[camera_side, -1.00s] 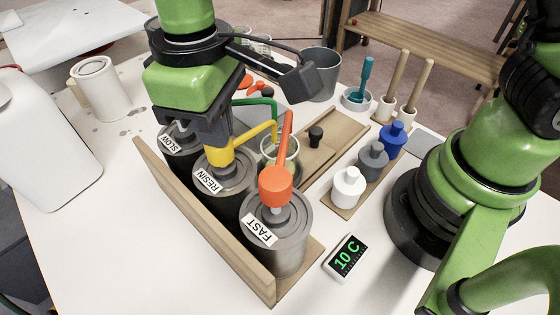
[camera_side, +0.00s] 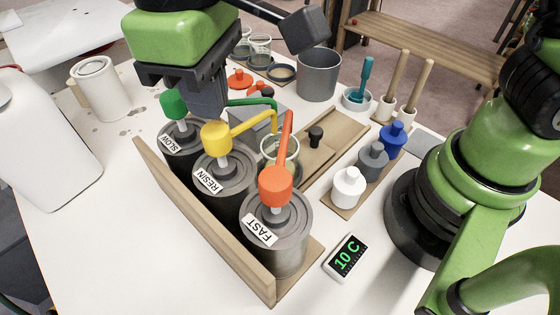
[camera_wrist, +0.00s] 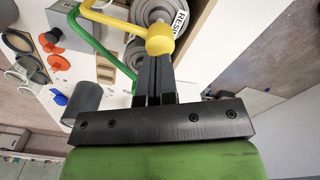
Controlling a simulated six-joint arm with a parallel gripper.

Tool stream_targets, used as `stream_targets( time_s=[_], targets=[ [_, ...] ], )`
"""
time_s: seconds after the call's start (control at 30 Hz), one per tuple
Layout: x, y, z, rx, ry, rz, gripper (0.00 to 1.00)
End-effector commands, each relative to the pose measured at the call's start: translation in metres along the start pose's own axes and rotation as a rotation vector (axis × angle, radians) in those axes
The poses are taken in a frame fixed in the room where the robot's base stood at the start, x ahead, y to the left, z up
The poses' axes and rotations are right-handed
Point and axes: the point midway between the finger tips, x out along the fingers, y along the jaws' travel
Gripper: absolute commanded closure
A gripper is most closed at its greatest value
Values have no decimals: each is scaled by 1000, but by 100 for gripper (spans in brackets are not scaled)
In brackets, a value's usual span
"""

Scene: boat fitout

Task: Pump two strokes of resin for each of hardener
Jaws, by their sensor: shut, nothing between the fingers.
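Three cans stand in a wooden rack: SLOW (camera_side: 181,143) with a green pump head (camera_side: 173,103), RESIN (camera_side: 222,178) with a yellow pump head (camera_side: 216,134), and FAST (camera_side: 277,235) with an orange pump head (camera_side: 275,186). My gripper (camera_side: 216,112) is shut and empty, just above the yellow head; I cannot tell whether it touches. In the wrist view the shut fingers (camera_wrist: 154,70) point at the yellow head (camera_wrist: 160,39). The yellow head stands raised on its stem. The spouts point toward a clear cup (camera_side: 281,158), partly hidden behind them.
White, grey and blue bottles (camera_side: 373,160) stand on a board to the right. A display (camera_side: 346,258) reads 10 C. A grey bucket (camera_side: 317,75) stands behind. The front table is clear.

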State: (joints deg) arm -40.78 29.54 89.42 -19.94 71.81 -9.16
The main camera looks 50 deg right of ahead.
Motion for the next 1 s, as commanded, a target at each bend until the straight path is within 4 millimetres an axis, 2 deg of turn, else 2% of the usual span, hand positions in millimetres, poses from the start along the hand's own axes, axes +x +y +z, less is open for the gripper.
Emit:
stream_targets(
  time_s=[0.37,1.0],
  targets=[
    [1,0,0,0,-1,0,100],
    [23,0,0,1,-2,0,100]
  ],
)
